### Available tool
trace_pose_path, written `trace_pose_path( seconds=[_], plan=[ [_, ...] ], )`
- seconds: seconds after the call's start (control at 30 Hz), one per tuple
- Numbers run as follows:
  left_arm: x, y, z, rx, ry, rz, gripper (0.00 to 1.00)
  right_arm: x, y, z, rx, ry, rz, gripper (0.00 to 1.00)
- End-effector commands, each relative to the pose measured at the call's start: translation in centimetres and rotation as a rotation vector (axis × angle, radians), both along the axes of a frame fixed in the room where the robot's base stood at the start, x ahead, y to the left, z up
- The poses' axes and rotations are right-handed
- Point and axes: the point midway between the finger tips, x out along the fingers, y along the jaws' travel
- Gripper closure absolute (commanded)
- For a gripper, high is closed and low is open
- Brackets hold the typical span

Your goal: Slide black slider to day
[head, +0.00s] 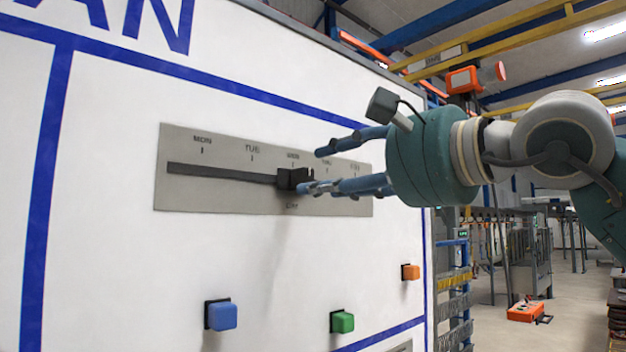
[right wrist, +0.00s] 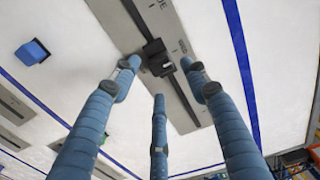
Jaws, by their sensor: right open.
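The black slider (head: 293,178) sits at the WED mark on a grey plate (head: 185,198) with a horizontal slot and day labels from MON at the left. The dark slot shows to the slider's left. My right gripper (head: 318,170) is open at the slider's right side, its blue fingers pointing at the panel. In the right wrist view the slider (right wrist: 158,57) lies between the two upper fingertips, with the third finger below it. I cannot tell whether any finger touches it. My left gripper is not in view.
The white panel has blue lines. Below the plate are a blue button (head: 221,315), a green button (head: 342,322) and an orange button (head: 411,272). The panel ends at the right, where an open hall floor (head: 570,290) begins.

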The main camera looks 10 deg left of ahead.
Motion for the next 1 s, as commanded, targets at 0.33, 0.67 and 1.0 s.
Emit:
trace_pose_path(
  seconds=[0.33,0.67,1.0],
  plan=[
    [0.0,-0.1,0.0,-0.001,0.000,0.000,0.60,-3.8,-5.2,-0.1,0.000,0.001,-0.002,0.55],
    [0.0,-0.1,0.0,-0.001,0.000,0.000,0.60,-4.6,-6.1,-0.2,-0.002,0.003,0.000,0.55],
    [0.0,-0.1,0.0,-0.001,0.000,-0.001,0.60,-4.5,-6.0,-0.2,-0.001,0.003,0.000,0.55]
  ],
)
